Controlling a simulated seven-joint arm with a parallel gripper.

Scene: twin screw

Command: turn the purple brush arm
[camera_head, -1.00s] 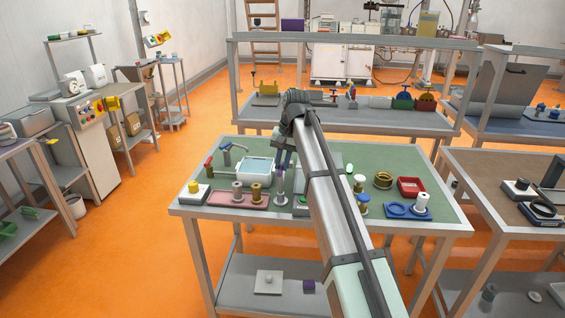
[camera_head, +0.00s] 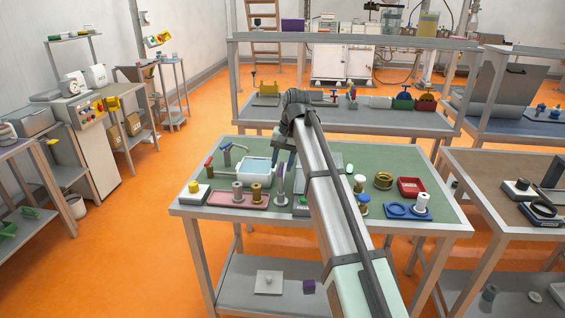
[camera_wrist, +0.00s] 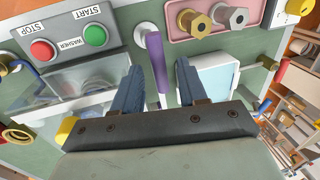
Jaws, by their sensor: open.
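The purple brush arm (camera_wrist: 156,62) is a slim purple lever on a round grey base in the wrist view. It also shows in the head view (camera_head: 280,176), near the front middle of the green table. My gripper (camera_wrist: 157,68) is open, with its two blue-grey fingers apart and the purple arm between them in the picture. A gap shows on both sides of the arm, and I cannot tell the depth between them. In the head view my gripper (camera_head: 284,163) is just above the purple arm.
A washer box (camera_wrist: 68,40) with red and green buttons is beside the arm. A pink tray (camera_wrist: 185,20) with brass and grey spools is on the other side. A white basin (camera_head: 243,176) stands close behind. A red tray (camera_head: 411,187) is farther right.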

